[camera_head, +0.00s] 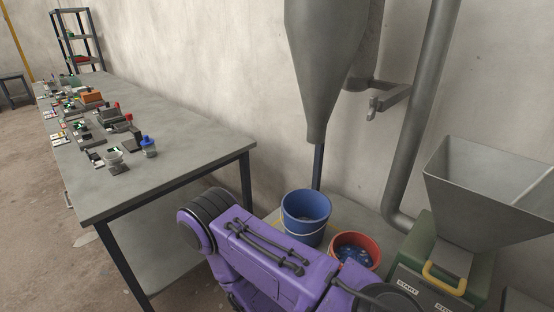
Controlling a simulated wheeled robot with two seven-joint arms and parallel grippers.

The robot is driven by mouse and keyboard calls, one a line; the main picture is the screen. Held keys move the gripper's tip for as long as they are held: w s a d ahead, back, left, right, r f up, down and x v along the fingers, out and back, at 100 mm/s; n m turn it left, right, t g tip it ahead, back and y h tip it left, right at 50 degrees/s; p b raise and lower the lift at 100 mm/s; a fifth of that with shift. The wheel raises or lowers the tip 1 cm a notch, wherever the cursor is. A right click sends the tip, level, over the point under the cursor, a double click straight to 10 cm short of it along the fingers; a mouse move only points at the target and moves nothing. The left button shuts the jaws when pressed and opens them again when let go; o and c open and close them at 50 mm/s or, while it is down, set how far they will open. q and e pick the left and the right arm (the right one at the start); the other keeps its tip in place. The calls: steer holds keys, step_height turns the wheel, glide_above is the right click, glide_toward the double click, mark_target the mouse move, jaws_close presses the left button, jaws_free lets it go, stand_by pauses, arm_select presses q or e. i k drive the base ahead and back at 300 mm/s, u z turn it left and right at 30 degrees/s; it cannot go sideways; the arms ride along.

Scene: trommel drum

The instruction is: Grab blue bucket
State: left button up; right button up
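The blue bucket (306,207) stands upright below the grey cone, in the middle of the head view. It is open at the top, and a thin pale handle hangs down across its front. Its inside looks empty from here. My purple arm crosses in front of it and to its lower left, close to its base in the picture. I cannot tell whether the arm touches it. Neither gripper's fingers show in this view.
A red bucket (355,250) with blue pieces inside stands just right of the blue one. Right of it is a green machine (440,262) with a yellow handle and a grey hopper (482,190). A grey table (190,165) with many small items stands left. A grey cone (322,70) hangs above.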

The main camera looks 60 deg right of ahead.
mark_target(306, 212)
steer(key=i, duration=1.1)
steer(key=z, duration=1.95)
